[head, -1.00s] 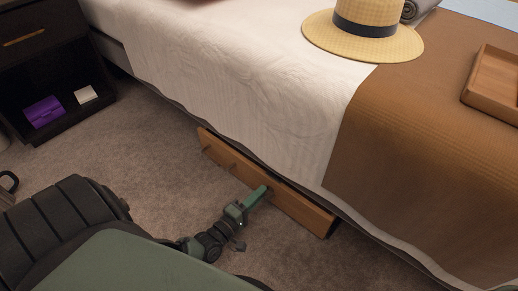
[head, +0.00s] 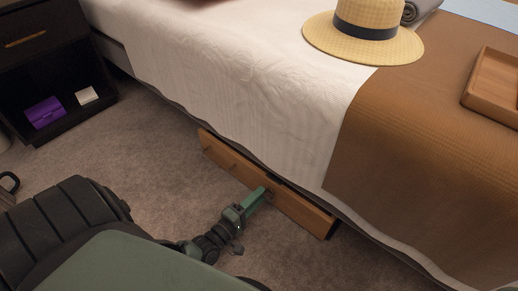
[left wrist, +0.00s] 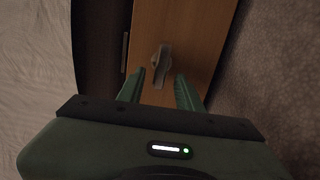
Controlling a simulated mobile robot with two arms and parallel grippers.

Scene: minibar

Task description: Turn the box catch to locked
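A wooden drawer-like box (head: 305,212) sits low under the bed's edge. Its front also shows in the left wrist view (left wrist: 205,30). The small grey metal catch (left wrist: 161,60) is on this front, seen as a narrow lever on a round base. I cannot tell its setting. My left gripper (head: 268,191) reaches to the box front. In the left wrist view the fingers of my left gripper (left wrist: 160,76) are apart, one on each side of the catch's near end. I see no clear contact. In the head view the gripper hides the catch. My right gripper is not in view.
The bed's white cover (head: 235,80) and brown throw (head: 400,150) hang close above the box. A straw hat (head: 405,45) and a wooden tray (head: 490,85) lie on the bed. A dark nightstand (head: 60,50) stands at left. The carpet (head: 165,150) before the box is clear.

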